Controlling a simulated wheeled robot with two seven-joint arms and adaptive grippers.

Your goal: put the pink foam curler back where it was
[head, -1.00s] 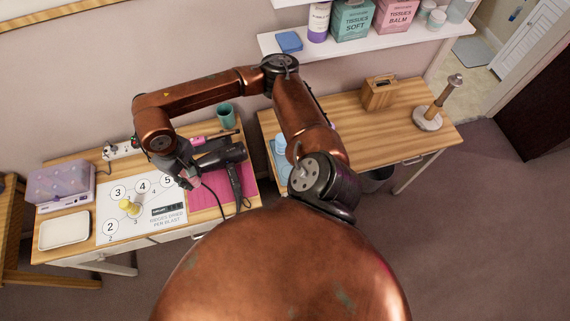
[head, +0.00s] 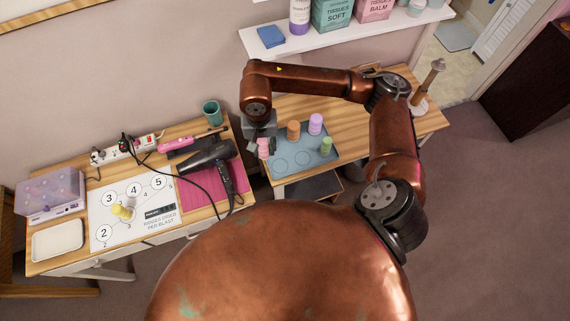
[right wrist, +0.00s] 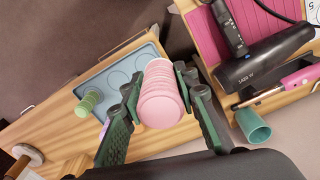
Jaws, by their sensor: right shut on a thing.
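The pink foam curler (head: 263,150) is upright in my right gripper (head: 262,138), at the left edge of the blue tray (head: 292,175). In the right wrist view the pink curler (right wrist: 160,98) sits between the two fingers (right wrist: 158,92), which are shut on it. Whether it touches the tray is hard to tell. The tray has round marked spots; several are bare. An orange curler (head: 293,131), a purple curler (head: 315,124) and a green curler (head: 326,147) stand on it. My left gripper is out of view.
A yellow curler (head: 122,212) stands on the numbered white sheet (head: 105,238). A black hair dryer (head: 207,158) lies on the pink mat (head: 197,197) near a teal cup (head: 212,112). A gap separates the two tables. A wooden holder (head: 430,85) stands at right.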

